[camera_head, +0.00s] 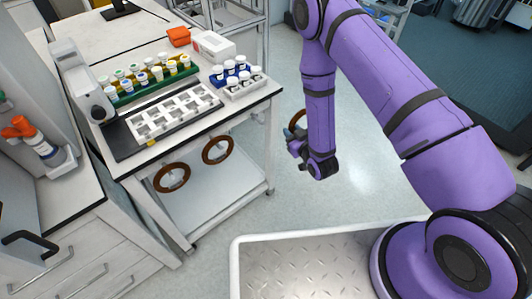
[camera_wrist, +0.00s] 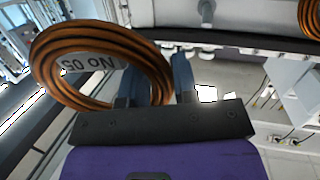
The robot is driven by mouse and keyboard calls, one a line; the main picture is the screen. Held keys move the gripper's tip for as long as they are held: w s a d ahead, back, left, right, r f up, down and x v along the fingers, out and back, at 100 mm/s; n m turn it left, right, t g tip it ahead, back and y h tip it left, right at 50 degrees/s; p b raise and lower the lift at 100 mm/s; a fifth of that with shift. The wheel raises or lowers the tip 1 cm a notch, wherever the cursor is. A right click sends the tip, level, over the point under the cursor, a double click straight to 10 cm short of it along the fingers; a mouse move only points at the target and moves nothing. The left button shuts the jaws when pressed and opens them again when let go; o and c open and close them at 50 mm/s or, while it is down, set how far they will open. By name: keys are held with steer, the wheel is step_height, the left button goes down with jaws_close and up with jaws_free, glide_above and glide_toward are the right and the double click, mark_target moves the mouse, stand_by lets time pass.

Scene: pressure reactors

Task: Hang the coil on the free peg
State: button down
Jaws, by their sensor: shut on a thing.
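My gripper (camera_head: 294,143) is in the open floor area right of the bench, below my purple forearm. In the wrist view its blue fingers (camera_wrist: 158,80) are shut on an orange-brown coil (camera_wrist: 100,36) with a pale label inside the ring. In the head view only a small arc of this coil (camera_head: 297,118) shows behind the gripper. Two other brown coils hang at the bench's front side, a left one (camera_head: 172,177) and a right one (camera_head: 217,149). A grey rod (camera_wrist: 206,12) shows in the wrist view; I cannot tell whether it is a peg.
The bench top (camera_head: 128,163) carries a grey slotted tray (camera_head: 172,110), a green vial rack (camera_head: 150,82), a blue vial rack (camera_head: 231,76) and a white box (camera_head: 214,46). A metal-plate platform (camera_head: 330,262) lies in front. The floor between bench and arm is clear.

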steer(key=s+a+f+n+g+y, duration=0.25)
steer(key=s+a+f, duration=0.2)
steer(key=a, duration=0.45)
steer(key=x, duration=1.1)
steer(key=shift+w+r, duration=0.2)
steer(key=shift+w, duration=0.15)
stand_by(0.6)
steer(key=shift+y, duration=0.25)
steer(key=c, duration=0.8)
jaws_free()
steer(key=shift+d, duration=0.1)
